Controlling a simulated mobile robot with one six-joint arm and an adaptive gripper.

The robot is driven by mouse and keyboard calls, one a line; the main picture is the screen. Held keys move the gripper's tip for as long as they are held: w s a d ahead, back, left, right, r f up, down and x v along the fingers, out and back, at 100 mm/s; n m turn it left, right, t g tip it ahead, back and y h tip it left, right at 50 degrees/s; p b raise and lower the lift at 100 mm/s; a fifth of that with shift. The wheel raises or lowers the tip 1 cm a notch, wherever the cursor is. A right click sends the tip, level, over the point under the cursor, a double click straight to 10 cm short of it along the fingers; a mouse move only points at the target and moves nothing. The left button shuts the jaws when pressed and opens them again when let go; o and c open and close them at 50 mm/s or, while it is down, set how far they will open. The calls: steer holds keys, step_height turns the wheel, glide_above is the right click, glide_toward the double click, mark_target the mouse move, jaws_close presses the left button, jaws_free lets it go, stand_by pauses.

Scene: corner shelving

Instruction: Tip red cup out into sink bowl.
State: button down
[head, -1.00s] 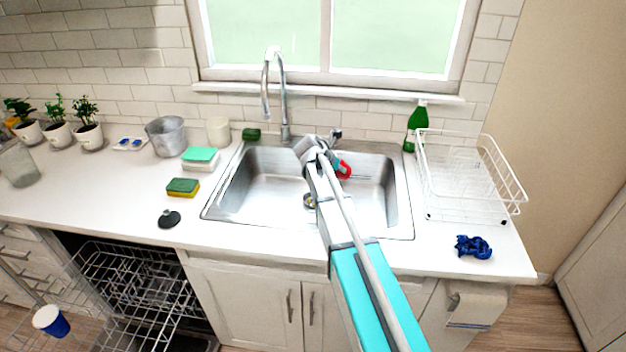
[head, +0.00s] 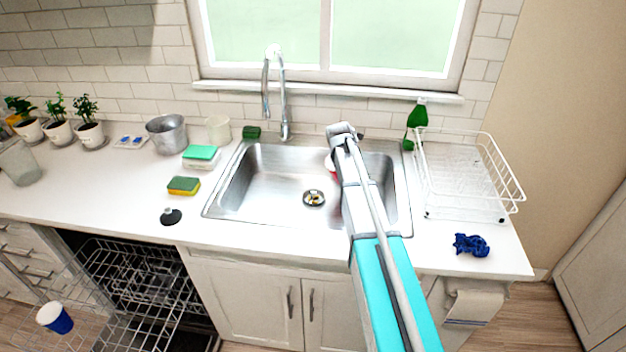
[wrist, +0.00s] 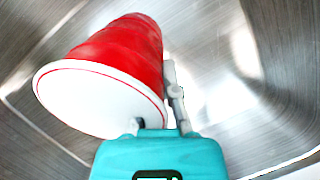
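The red cup (wrist: 125,52) fills the upper left of the wrist view, tilted, with its wide white end towards the camera and its narrow end away. My gripper (wrist: 160,88) is shut on the cup: one grey finger shows along its right side, and the other is hidden by the cup. In the head view a sliver of the cup (head: 332,172) shows left of my arm, over the right part of the sink bowl (head: 262,185). My arm hides the rest of the cup and the fingers. I cannot see contents in the cup.
Yellowish-brown bits lie at the drain (head: 313,198). The faucet (head: 283,100) stands behind the bowl. A green bottle (head: 416,125) and a white dish rack (head: 465,180) stand to the right. Sponges (head: 184,186) lie left. The bowl's left half is free.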

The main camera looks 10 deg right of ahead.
steer(key=shift+w+d+f+g+y+b, duration=0.3)
steer(key=shift+d+f+y, duration=0.3)
steer(key=shift+y, duration=0.4)
steer(key=shift+w+d+f+g+y+b, duration=0.15)
steer(key=shift+d+f+g+y+b, duration=0.3)
steer(key=shift+y, duration=0.55)
steer(key=shift+d, duration=0.2)
steer(key=shift+r+p, duration=0.75)
steer(key=shift+p, duration=0.2)
steer(key=shift+r, duration=0.1)
